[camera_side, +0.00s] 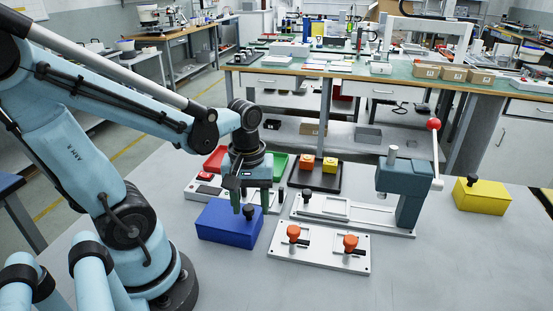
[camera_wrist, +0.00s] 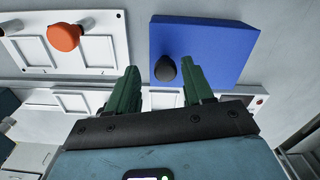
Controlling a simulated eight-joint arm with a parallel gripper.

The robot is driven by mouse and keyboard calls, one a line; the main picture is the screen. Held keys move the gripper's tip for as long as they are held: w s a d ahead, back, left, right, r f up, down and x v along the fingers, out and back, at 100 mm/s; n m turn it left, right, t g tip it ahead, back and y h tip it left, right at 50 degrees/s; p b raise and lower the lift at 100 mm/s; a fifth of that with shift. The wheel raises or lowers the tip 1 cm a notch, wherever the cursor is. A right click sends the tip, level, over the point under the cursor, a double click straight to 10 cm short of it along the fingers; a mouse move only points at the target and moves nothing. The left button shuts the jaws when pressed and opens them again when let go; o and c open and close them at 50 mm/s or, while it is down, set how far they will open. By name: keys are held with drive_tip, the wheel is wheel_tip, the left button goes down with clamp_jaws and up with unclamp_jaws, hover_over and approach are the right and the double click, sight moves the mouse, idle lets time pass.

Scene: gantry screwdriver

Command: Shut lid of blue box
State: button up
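The blue box (camera_side: 225,224) stands on the grey table in front of my arm. Its blue top (camera_wrist: 207,42) looks flat and level, and I see no gap under it. A black knob (camera_side: 248,211) sits on the top near one edge; it also shows in the wrist view (camera_wrist: 165,69). My gripper (camera_side: 250,208) points down over the box with its two green fingers apart. In the wrist view my gripper (camera_wrist: 163,76) has the knob between its fingertips, with space on both sides. I cannot tell whether a finger touches it.
A white plate with two orange knobs (camera_side: 320,248) lies close to the right of the box. A toggle press with a red ball handle (camera_side: 405,190) stands behind it. Red and green trays are behind my gripper. A yellow box (camera_side: 482,198) is far right. The front right table is clear.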

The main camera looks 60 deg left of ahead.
drive_tip(key=shift+r, duration=0.1)
wheel_tip(320, 180, up, 12)
idle(1.0)
drive_tip(key=w+d+f+m+t, duration=0.5)
drive_tip(key=w+m+t, duration=0.1)
drive_tip(key=m, duration=0.5)
drive_tip(key=shift+m+t, duration=0.3)
drive_tip(key=shift+t, duration=0.2)
drive_tip(key=shift+w, duration=0.1)
